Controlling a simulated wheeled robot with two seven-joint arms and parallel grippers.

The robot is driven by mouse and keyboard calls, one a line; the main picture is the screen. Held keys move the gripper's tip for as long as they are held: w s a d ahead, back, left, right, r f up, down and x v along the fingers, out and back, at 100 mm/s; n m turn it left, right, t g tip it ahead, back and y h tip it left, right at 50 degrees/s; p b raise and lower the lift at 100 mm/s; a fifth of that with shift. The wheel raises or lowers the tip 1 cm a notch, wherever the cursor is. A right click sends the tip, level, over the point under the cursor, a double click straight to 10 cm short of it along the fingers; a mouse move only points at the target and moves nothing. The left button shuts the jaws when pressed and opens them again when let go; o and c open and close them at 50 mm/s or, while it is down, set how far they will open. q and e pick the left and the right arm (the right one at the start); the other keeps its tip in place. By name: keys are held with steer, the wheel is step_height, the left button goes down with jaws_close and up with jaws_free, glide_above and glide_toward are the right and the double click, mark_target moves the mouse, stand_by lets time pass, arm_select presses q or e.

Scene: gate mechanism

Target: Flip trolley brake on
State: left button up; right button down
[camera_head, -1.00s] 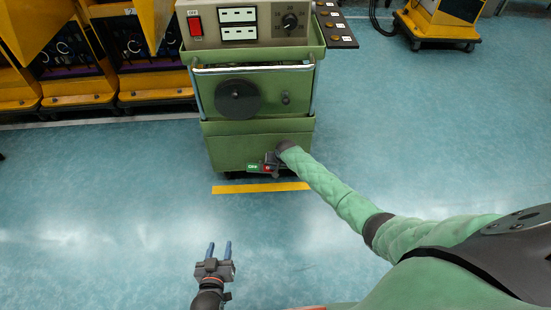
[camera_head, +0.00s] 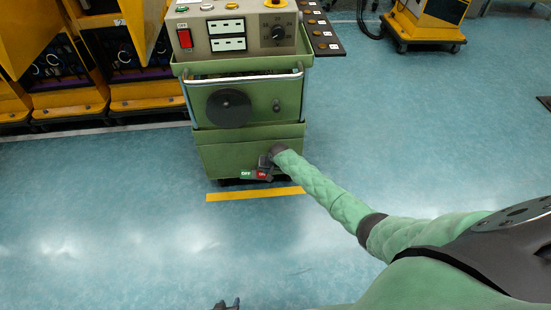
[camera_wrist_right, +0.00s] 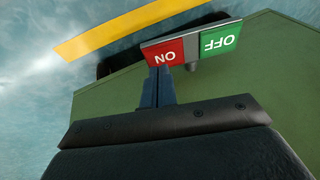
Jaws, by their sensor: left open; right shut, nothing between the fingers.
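The green trolley (camera_head: 225,152) stands ahead with its brake pedal low on its near face. The pedal has a green OFF half (camera_head: 247,174) on the left and a red ON half (camera_head: 262,175) on the right. The right wrist view shows the red ON half (camera_wrist_right: 165,52) and green OFF half (camera_wrist_right: 220,39). My right gripper (camera_wrist_right: 165,70) is shut and empty, its fingertips at the edge of the red half; whether they touch or press it I cannot tell. My left gripper (camera_head: 227,306) is open and barely in view at the bottom edge.
A yellow floor stripe (camera_head: 255,194) lies just before the trolley. The trolley carries a control panel (camera_head: 232,38), a round black disc (camera_head: 229,108) and a metal rail. Yellow machines (camera_head: 70,100) stand at the left, another cart (camera_head: 425,28) at top right. The floor before the trolley is clear.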

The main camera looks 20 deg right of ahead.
step_height(320, 180, up, 2)
steer(key=shift+d+p, duration=0.15)
steer(key=shift+p, duration=0.5)
arm_select(q)
step_height(320, 180, up, 4)
steer(key=shift+w+d+r+p, duration=0.1)
steer(key=shift+r+p, duration=0.05)
steer(key=shift+p, duration=0.65)
arm_select(e)
steer(key=v, duration=1)
steer(key=shift+d, duration=0.35)
steer(key=shift+s+f, duration=0.1)
steer(key=shift+f, duration=0.1)
